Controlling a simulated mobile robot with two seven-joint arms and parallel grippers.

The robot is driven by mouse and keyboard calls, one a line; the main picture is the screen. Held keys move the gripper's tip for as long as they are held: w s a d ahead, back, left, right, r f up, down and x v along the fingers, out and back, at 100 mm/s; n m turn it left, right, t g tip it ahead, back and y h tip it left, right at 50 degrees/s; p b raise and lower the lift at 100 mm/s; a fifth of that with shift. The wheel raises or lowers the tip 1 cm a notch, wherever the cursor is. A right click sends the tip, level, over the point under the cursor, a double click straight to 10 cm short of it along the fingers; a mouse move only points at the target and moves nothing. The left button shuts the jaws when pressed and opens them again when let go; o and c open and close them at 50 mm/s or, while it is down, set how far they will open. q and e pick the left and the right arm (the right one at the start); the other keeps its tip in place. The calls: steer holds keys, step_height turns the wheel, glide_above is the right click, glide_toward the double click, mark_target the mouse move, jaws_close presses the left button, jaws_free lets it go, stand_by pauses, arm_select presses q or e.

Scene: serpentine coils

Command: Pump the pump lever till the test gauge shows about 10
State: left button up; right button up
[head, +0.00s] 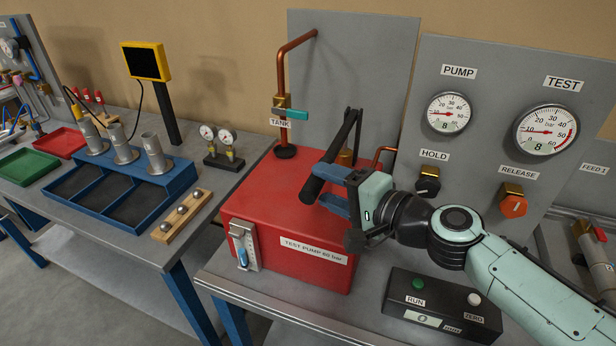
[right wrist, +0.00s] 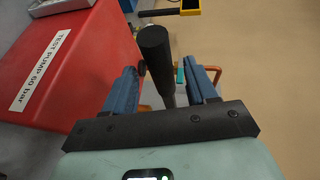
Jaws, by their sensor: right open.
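The pump lever (head: 335,155) is a black bar with a thick grip, rising from the red test pump (head: 300,215) and slanting toward the front left. My right gripper (head: 325,188) is open at the grip, its blue fingers pointing left. In the right wrist view the lever (right wrist: 157,55) stands between the two spread fingers (right wrist: 165,85); I cannot tell whether either touches it. The test gauge (head: 547,131) on the grey panel reads 8 on its small display, its needle low on the scale. My left gripper is not in view.
The pump gauge (head: 449,114) also reads 8. The hold knob (head: 428,183) and orange release knob (head: 513,203) are on the panel behind my right arm. A black RUN/ZERO box (head: 440,305) stands below the arm. A copper tank pipe (head: 283,80) rises behind the pump.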

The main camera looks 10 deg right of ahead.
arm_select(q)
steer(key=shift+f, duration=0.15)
arm_select(e)
steer(key=x, duration=0.5)
steer(key=shift+w+a, duration=0.15)
steer(key=shift+w, duration=0.1)
